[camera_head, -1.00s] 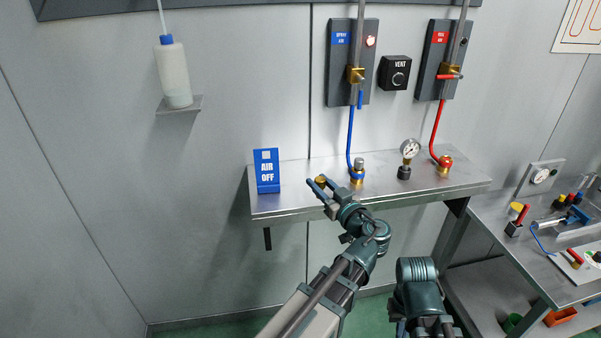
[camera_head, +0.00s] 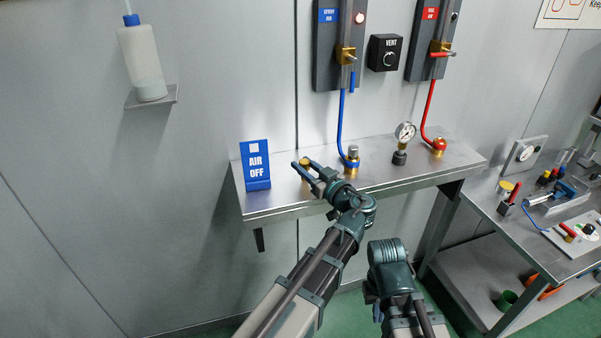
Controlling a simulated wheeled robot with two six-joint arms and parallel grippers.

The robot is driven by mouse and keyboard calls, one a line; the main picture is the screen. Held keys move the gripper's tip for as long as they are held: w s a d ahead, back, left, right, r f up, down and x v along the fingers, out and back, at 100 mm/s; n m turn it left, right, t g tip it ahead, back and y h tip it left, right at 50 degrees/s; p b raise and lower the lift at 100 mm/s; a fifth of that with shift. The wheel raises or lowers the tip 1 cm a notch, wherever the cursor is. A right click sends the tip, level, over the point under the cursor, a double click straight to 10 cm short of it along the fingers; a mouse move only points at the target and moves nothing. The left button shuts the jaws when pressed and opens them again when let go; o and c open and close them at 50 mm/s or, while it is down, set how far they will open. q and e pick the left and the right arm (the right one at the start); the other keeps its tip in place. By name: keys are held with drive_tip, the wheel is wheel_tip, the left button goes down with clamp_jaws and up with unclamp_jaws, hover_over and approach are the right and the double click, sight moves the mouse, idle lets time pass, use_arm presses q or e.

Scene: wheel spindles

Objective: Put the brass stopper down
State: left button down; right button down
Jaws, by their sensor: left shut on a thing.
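The brass stopper (camera_head: 305,162) is a small gold piece between the fingers of my left gripper (camera_head: 306,169). The gripper is shut on it.
A pressure gauge (camera_head: 404,134) and a red-hosed fitting (camera_head: 439,147) stand further right on the shelf. A lower steel bench (camera_head: 515,235) with several small parts stands at the right. A bottle (camera_head: 143,65) sits on a wall bracket. The shelf's front left is clear.

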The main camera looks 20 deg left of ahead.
use_arm(q)
drive_tip(key=shift+a+f, duration=0.1)
drive_tip(key=shift+f, duration=0.1)
drive_tip(key=shift+f, duration=0.2)
drive_tip(key=c, duration=0.5)
unclamp_jaws()
drive_tip(key=shift+r, duration=0.1)
